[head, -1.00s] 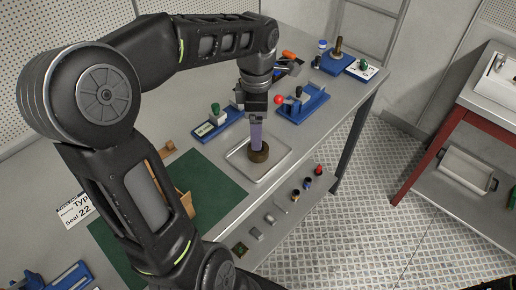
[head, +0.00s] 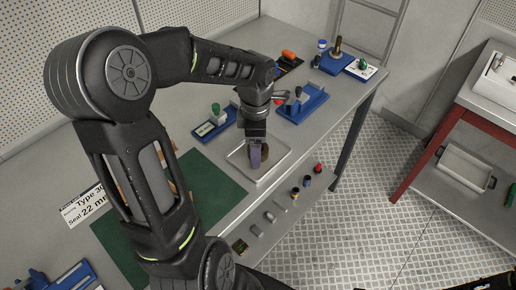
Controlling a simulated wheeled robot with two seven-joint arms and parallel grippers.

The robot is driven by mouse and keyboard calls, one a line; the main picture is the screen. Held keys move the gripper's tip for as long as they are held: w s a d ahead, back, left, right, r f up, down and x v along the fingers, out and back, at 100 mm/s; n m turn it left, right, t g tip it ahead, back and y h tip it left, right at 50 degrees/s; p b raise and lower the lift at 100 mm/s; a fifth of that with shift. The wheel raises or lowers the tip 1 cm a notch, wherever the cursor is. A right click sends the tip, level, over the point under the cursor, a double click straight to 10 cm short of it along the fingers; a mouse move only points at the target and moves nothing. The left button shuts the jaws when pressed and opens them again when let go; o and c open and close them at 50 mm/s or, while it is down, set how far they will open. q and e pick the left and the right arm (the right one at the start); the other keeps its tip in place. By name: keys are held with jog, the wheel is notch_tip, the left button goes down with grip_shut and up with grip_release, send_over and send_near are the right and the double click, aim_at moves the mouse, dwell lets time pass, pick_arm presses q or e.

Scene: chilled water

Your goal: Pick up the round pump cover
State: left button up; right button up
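The round pump cover (head: 265,153) appears as a dark brown, round piece at the metal tray (head: 281,159). It is partly hidden behind my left gripper's fingers. My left gripper (head: 256,160) points down over the tray, its purple-grey fingers overlapping the cover in the head view. I cannot tell whether the fingers touch the cover, or whether they are open or shut, as they are seen edge-on. My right gripper is not in view.
Blue fixtures (head: 312,103) stand just behind the tray, with another holding a green-topped part (head: 215,108) to its left. A green mat (head: 218,190) lies in front of it. Small parts line a lower shelf (head: 283,215). A red-framed bench (head: 437,150) stands right.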

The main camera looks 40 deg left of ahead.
pick_arm(q)
jog(key=shift+f, duration=0.1)
jog(key=shift+c, duration=0.5)
grip_shut()
dwell(0.8)
